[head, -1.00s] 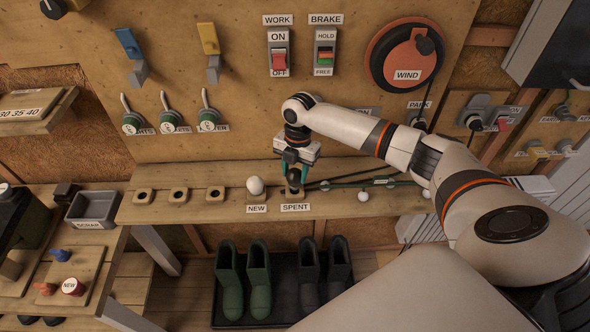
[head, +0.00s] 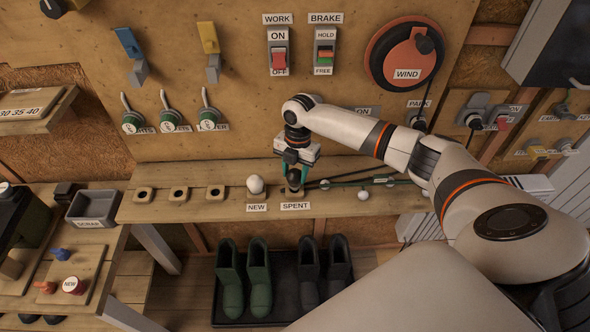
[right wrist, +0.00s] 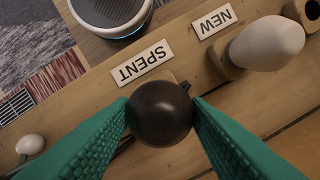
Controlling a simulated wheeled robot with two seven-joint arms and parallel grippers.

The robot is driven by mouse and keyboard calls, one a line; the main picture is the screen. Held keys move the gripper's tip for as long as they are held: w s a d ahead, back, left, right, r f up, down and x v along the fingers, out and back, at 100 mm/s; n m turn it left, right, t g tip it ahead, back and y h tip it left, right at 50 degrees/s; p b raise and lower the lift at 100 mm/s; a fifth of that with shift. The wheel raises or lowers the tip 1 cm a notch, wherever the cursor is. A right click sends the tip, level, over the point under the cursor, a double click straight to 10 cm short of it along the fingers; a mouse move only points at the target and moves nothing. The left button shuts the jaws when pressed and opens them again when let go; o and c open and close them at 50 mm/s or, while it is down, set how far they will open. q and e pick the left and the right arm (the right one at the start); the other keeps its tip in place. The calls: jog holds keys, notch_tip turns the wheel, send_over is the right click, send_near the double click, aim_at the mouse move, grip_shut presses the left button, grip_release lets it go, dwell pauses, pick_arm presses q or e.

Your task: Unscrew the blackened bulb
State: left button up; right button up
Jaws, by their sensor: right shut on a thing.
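The blackened bulb (right wrist: 160,113) is a dark round globe, upright in its socket behind the SPENT label (head: 295,206). It also shows in the head view (head: 294,178) between the fingers. My right gripper (head: 293,176) is over it, and in the right wrist view its green fingers (right wrist: 161,110) are shut on both sides of the globe. The socket under the bulb is mostly hidden. A white bulb (head: 255,185) stands in the wooden holder behind the NEW label (head: 257,208). My left gripper is not in view.
Empty wooden holders (head: 179,193) line the shelf (head: 340,209) to the left. A small white ball-shaped thing (head: 363,195) and a green rod (head: 350,181) lie at right. A grey SCRAP bin (head: 94,206) stands far left. Switches and a WIND wheel (head: 402,55) are on the wall above.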

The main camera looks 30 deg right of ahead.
jog(key=shift+f+b, duration=0.5)
jog(key=shift+f, duration=0.5)
jog(key=o, duration=0.7)
jog(key=r, duration=0.4)
jog(key=d+r+b, duration=0.1)
jog(key=r, duration=0.7)
jog(key=shift+w+d, duration=0.15)
jog(key=shift+w, duration=0.2)
